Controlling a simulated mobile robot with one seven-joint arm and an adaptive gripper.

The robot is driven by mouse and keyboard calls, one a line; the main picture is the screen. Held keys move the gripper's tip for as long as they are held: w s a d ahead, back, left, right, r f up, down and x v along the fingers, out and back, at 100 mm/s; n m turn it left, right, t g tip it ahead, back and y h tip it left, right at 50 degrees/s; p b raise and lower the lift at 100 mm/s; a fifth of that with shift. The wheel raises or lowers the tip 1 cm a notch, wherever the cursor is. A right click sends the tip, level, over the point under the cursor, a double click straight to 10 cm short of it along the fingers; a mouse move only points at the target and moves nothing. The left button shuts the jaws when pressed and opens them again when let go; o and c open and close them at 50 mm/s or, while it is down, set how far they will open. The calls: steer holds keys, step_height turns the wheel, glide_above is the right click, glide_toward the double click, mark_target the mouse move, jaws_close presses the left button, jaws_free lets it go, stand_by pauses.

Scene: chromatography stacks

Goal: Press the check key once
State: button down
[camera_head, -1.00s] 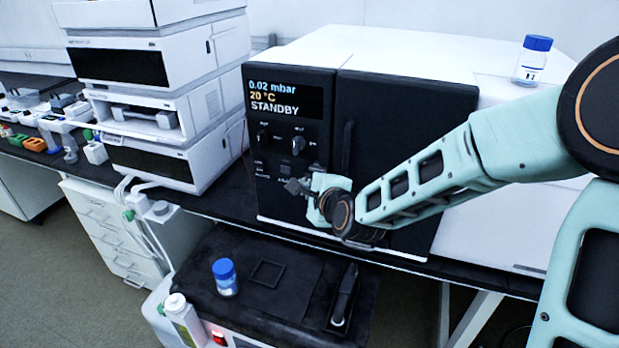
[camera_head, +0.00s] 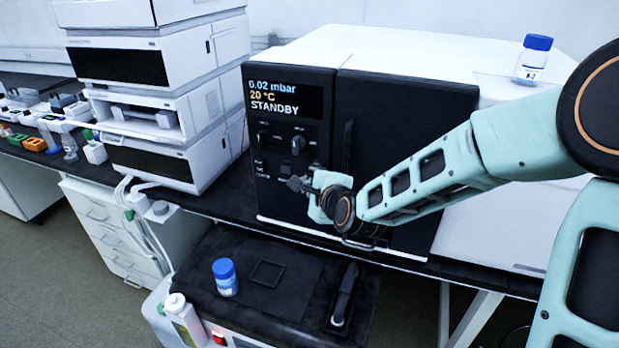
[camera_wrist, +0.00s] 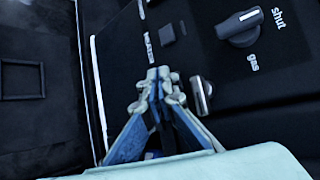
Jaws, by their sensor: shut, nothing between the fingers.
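The control panel (camera_head: 262,205) is the dark left part of the white instrument's front. Its display (camera_head: 284,98) reads 0.02 mbar, 20 °C, STANDBY. Small keys and labels sit below the knobs; a dark square key (camera_wrist: 167,35) shows in the wrist view beside a blurred label. I cannot read which one is the check key. My gripper (camera_head: 297,184) is in front of the lower panel, fingertips together and empty. In the wrist view, my gripper (camera_wrist: 160,78) points at the panel below that square key, apart from it in the picture. Whether the tips touch the panel I cannot tell.
A knob (camera_wrist: 240,26) marked "shut" and "gas" and a metallic lever (camera_wrist: 203,92) are close to the fingers. The door handle (camera_head: 347,148) stands right of the panel. A blue-capped vial (camera_head: 225,277) stands on the lower black surface, another (camera_head: 533,60) on top of the instrument.

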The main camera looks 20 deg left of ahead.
steer(key=shift+w, duration=0.4)
stand_by(0.8)
steer(key=shift+s, duration=0.75)
steer(key=shift+s, duration=0.1)
steer(key=s, duration=0.5)
steer(key=shift+a, duration=0.25)
steer(key=shift+w, duration=0.1)
stand_by(0.3)
